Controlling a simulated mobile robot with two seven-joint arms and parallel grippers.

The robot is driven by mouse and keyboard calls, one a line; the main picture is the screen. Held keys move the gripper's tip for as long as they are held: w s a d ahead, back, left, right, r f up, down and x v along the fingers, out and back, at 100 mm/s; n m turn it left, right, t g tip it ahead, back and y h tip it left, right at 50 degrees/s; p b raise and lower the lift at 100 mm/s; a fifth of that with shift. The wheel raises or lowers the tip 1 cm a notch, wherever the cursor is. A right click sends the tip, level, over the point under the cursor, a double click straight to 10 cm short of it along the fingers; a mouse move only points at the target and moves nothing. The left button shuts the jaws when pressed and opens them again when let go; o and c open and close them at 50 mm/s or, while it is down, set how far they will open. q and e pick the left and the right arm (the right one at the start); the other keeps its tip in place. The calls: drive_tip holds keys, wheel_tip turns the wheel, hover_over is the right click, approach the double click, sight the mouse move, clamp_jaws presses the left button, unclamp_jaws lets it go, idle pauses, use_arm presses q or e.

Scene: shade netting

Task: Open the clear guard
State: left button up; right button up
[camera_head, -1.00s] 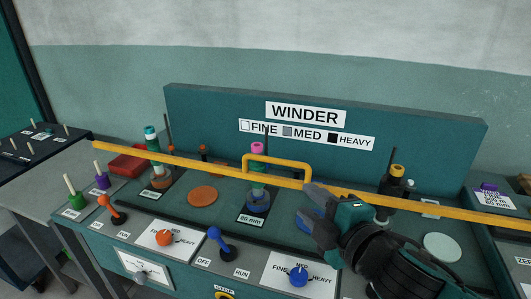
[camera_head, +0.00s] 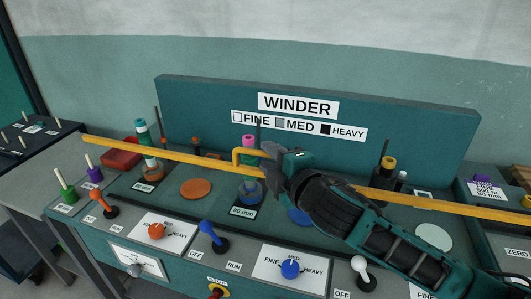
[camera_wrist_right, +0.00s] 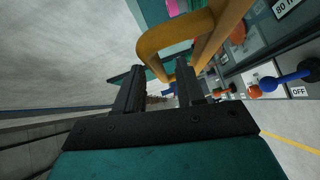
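The guard shows as a long yellow bar (camera_head: 185,156) across the front of the winder, with a yellow loop handle (camera_head: 240,154) near its middle. I cannot make out the clear panel itself. My right gripper (camera_head: 268,168) is at the right part of the handle and hides it. In the right wrist view the handle (camera_wrist_right: 150,43) arches just ahead of the fingers. The two fingers of my right gripper (camera_wrist_right: 162,78) are apart, with nothing seen held between them. I cannot tell whether they touch the handle. My left gripper is not in view.
Behind the bar stand spools on posts, including a pink-topped one (camera_head: 249,142) and a teal and white one (camera_head: 142,130). In front are an orange lever (camera_head: 97,199), a blue lever (camera_head: 208,231) and a white-knobbed lever (camera_head: 361,264). The WINDER panel (camera_head: 200,105) rises behind.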

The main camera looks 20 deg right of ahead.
drive_tip(key=shift+x, duration=1.25)
drive_tip(key=shift+c, duration=0.2)
clamp_jaws()
